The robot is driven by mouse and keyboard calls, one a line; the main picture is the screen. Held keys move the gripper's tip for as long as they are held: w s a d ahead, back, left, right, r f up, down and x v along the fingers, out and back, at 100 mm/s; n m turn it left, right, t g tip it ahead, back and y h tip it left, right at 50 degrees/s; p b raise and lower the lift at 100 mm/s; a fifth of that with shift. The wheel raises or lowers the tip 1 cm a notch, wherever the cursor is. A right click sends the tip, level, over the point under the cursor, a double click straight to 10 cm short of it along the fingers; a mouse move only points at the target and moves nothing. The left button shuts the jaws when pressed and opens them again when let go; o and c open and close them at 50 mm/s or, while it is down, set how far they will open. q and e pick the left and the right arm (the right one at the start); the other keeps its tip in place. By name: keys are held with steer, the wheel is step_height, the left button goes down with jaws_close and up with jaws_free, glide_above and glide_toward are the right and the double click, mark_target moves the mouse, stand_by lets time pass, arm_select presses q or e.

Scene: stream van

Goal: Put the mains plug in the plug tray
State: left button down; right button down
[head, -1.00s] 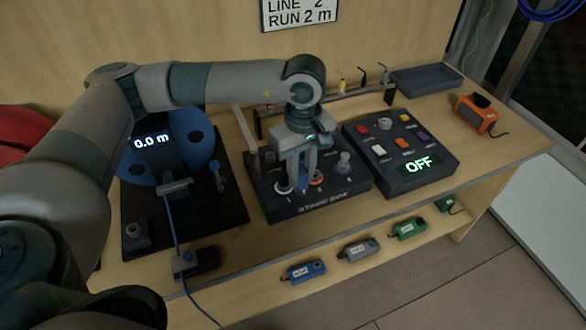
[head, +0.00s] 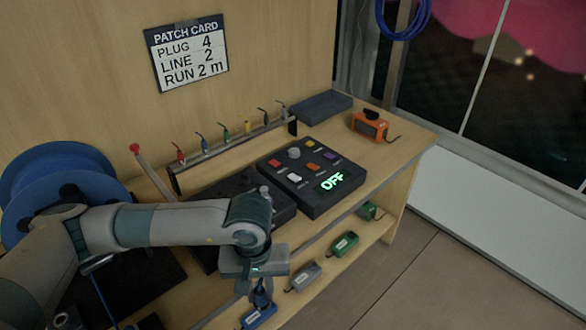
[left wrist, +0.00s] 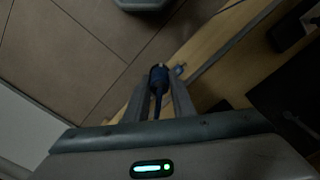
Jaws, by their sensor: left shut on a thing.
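My left gripper (head: 261,288) points down in front of the bench, above the low shelf's front edge. It is shut on a small blue plug-like piece (left wrist: 158,76), which shows between the fingertips in the left wrist view; I cannot tell for certain that it is the mains plug. A blue box (head: 258,317) on the low shelf shows just below the gripper, partly hidden. A dark shallow tray (head: 321,106), likely the plug tray, lies at the bench's back right, far from the gripper. Its inside is hard to see. My right gripper is not in view.
A rack (head: 232,150) with several coloured plugs stands along the back. The control box (head: 330,205) reads OFF. An orange device (head: 370,125) sits right of the tray. A blue reel (head: 62,180) is at left. Grey (head: 305,276) and green (head: 344,243) boxes line the low shelf.

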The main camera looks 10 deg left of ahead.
arm_select(q)
steer(key=s+a+f, duration=0.1)
steer(key=a, duration=0.2)
steer(key=a+f+m, duration=0.1)
steer(key=a, duration=0.2)
steer(key=s+a+f+m, duration=0.1)
steer(key=a+f, duration=0.1)
steer(key=shift+s+a+f, duration=0.1)
steer(key=shift+s+a, duration=0.25)
steer(key=shift+a, duration=0.05)
steer(key=shift+w+d, duration=0.1)
steer(key=shift+w, duration=0.05)
